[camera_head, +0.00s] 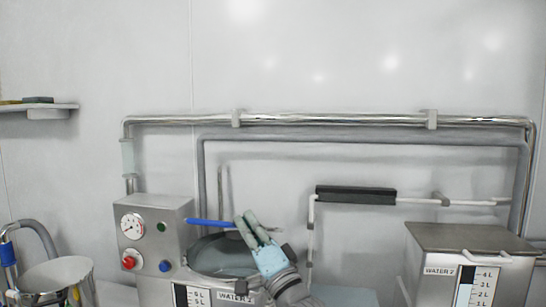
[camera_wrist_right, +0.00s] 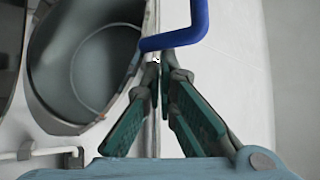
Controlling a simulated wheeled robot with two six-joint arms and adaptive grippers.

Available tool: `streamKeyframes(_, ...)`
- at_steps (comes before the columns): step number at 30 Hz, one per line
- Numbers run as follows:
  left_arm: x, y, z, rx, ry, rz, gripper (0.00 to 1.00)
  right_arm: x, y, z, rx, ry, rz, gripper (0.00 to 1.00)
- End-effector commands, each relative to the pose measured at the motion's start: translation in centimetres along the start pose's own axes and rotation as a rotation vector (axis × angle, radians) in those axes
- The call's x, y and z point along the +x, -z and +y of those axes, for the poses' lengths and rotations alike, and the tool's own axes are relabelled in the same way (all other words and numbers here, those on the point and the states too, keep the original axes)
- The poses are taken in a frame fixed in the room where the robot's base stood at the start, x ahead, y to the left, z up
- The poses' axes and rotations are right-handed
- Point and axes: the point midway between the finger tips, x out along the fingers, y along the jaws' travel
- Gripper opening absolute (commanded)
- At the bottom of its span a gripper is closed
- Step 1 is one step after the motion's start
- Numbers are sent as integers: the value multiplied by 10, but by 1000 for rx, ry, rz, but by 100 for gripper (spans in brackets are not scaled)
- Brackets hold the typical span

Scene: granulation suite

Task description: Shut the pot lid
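The steel pot (camera_head: 220,268) stands at the lower middle of the head view, beside the control box, with its round mouth open. In the right wrist view its rim and grey inside (camera_wrist_right: 92,70) show at the left. A blue bar (camera_head: 207,222) runs across behind the mouth; in the wrist view the bent bar (camera_wrist_right: 197,22) lies just past the fingertips. I cannot make out the lid plate clearly. My right gripper (camera_head: 246,214) is at the pot's right side, near the bar's right end. Its fingertips (camera_wrist_right: 158,72) are nearly together, with nothing seen held. My left gripper is not in view.
A control box (camera_head: 152,240) with a gauge and buttons stands left of the pot. A lidded steel tank (camera_head: 470,240) stands at the right. A steel bucket (camera_head: 58,278) is at the lower left. Pipes (camera_head: 330,120) run along the back wall.

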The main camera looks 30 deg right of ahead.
Motion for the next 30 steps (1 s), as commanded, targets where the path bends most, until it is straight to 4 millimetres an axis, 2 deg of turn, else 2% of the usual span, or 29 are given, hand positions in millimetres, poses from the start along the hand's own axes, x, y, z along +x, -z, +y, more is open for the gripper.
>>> streamKeyframes(3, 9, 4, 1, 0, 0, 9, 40, -11, -10, 15, -2, -5, 3, 0)
streamKeyframes(12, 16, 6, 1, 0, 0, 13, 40, -25, -21, 32, -5, -8, 8, 0)
streamKeyframes(30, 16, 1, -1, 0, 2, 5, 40, -26, -22, 34, -6, -7, 10, 0)
